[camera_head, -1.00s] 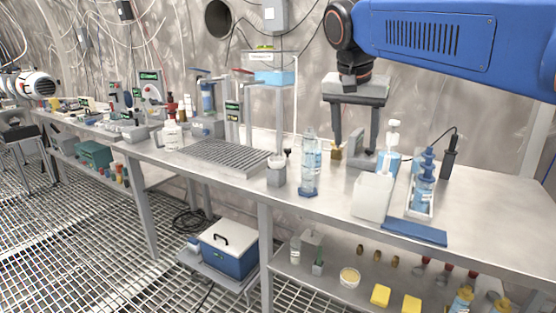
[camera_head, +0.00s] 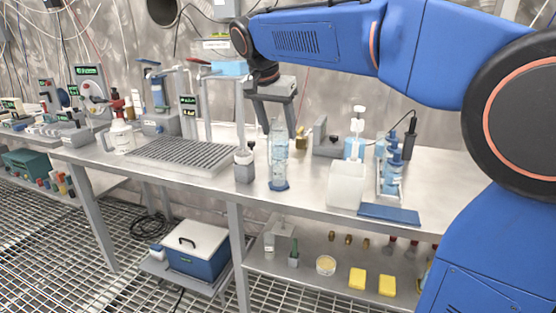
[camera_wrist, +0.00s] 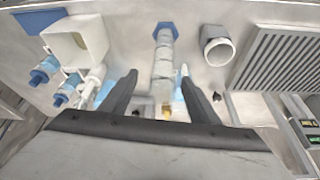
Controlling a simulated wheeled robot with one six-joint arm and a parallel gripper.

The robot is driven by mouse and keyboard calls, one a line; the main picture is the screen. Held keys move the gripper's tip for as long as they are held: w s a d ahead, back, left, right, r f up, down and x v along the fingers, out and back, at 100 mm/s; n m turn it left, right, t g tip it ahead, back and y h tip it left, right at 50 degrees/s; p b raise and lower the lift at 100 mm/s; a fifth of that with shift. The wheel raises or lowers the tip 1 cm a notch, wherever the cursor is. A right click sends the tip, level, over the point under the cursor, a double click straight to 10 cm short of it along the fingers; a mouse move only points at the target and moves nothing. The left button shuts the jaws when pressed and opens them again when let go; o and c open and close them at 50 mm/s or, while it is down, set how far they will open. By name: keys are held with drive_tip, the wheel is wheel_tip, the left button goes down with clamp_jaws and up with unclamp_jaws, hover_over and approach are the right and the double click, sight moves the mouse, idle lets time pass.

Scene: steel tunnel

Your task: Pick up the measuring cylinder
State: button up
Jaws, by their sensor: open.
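The measuring cylinder (camera_head: 279,158) is clear and tall with a blue hexagonal foot. It stands upright on the steel bench near its front edge. In the wrist view the cylinder (camera_wrist: 163,62) runs down the middle of the picture, its foot at the top. My gripper (camera_head: 266,130) is open and points down, behind the cylinder's upper part in the head view. In the wrist view my gripper (camera_wrist: 158,74) has one dark finger on each side of the cylinder's upper part. No contact shows, and I cannot tell the exact depth between them.
A grey cup-like holder (camera_head: 244,167) stands close left of the cylinder. A white container (camera_head: 346,186) and a rack of blue-capped bottles (camera_head: 391,170) stand to the right. A slotted grey plate (camera_head: 181,154) lies left. A brass-coloured block (camera_head: 301,139) is behind the cylinder.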

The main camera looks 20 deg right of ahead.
sight(281, 148)
drive_tip(key=x, duration=0.2)
drive_tip(key=shift+w+d+f, duration=0.1)
drive_tip(key=shift+d+f, duration=0.05)
drive_tip(key=shift+f, duration=0.2)
drive_tip(key=shift+a+x, duration=0.15)
drive_tip(key=shift+x, duration=1.15)
drive_tip(key=shift+a+x, duration=0.15)
drive_tip(key=shift+x, duration=1.2)
drive_tip(key=shift+w, duration=0.1)
drive_tip(key=c, duration=1.2)
